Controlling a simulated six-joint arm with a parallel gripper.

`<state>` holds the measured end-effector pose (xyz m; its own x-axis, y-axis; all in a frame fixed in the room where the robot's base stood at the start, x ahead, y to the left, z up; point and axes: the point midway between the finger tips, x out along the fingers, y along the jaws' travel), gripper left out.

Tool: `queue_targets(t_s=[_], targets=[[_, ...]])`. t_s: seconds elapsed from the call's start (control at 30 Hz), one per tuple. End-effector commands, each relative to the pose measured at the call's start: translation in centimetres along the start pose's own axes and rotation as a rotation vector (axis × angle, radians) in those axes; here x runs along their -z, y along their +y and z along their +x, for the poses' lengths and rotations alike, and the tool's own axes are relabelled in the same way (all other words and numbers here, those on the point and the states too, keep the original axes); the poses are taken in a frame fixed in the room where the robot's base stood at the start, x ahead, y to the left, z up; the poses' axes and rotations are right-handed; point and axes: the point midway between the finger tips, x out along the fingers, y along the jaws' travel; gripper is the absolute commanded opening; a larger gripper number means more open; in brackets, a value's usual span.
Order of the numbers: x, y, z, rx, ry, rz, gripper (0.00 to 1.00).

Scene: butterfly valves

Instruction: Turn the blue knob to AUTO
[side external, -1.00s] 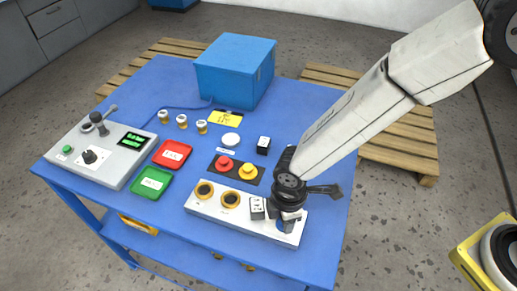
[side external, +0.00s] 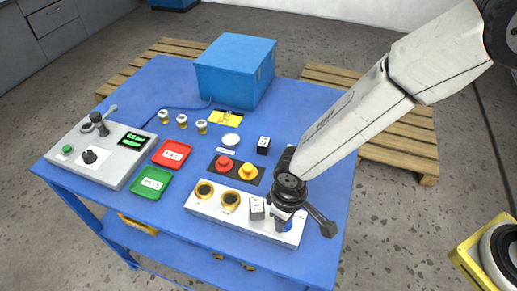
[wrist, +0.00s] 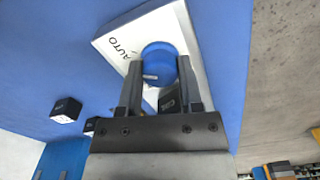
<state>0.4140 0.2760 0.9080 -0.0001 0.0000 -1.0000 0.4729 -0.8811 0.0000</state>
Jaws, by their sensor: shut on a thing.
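The blue knob (wrist: 158,60) sits on the right end of a white panel (wrist: 105,42). In the wrist view it is between the two fingers of my gripper (wrist: 159,80), which is shut on it. The word AUTO is printed on the panel to the upper left of the knob. A small pale mark shows on the knob's near side. In the side view my gripper (side external: 284,217) points down over the panel's right end, and the knob (side external: 288,225) is partly hidden by it.
Beside the gripper on the panel (side external: 208,203) stands a small grey-white switch block (side external: 257,208), with two yellow-ringed round openings further left. Red and yellow buttons (side external: 236,170) sit just behind. A blue box (side external: 235,72) stands at the table's back.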

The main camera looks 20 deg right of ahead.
Motion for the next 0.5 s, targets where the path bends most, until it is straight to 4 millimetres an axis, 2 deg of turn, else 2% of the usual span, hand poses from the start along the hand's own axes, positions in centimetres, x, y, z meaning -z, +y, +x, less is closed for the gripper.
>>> queue_targets(t_s=[0.2,0.5], targets=[[0.03,0.00,-0.06,0.000,0.001,0.099,0.00],[0.03,-0.01,-0.06,0.000,0.001,0.140,0.00]])
